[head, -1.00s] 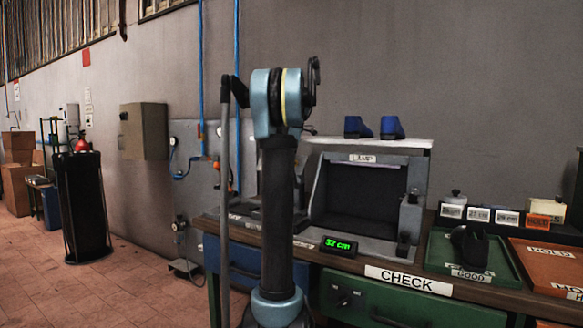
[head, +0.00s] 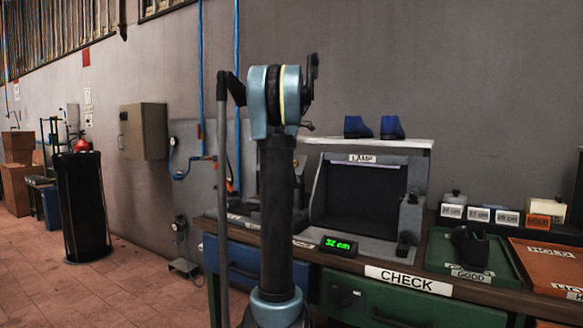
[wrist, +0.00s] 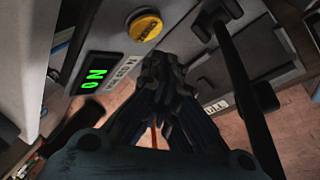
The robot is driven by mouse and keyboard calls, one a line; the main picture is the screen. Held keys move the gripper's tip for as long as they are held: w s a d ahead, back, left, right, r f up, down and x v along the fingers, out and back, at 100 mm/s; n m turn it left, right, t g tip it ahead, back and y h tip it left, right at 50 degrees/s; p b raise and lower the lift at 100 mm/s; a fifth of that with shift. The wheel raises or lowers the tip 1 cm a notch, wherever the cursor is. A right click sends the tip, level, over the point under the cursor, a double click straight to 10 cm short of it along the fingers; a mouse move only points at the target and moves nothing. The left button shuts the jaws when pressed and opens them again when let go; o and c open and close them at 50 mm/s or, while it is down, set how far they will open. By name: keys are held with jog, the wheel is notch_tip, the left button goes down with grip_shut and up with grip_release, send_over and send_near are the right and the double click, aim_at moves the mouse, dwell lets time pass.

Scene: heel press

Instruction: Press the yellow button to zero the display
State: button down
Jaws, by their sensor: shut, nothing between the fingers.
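In the wrist view, the round yellow button (wrist: 146,27) carries a dark label and sits on a light grey panel. Beside it, a small black display (wrist: 92,80) shows green characters that look like 0 and N. My gripper (wrist: 163,62) has its fingers together with nothing between them. Its tips appear just below the button in the picture, with a gap between them; the depth of that gap is hard to tell. In the head view, my upright arm covers part of the bench, and the button and gripper cannot be made out.
A dark bar (wrist: 243,85) runs close to the right of my gripper. In the head view, the bench holds a lamp box (head: 362,205), a separate "32 cm" display (head: 339,245), a green tray (head: 455,274) with a dark heel, and an orange tray (head: 545,262).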

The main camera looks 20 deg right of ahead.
jog(key=shift+s+a+r, duration=0.9)
jog(key=shift+a+r, duration=0.2)
jog(key=shift+a, duration=0.05)
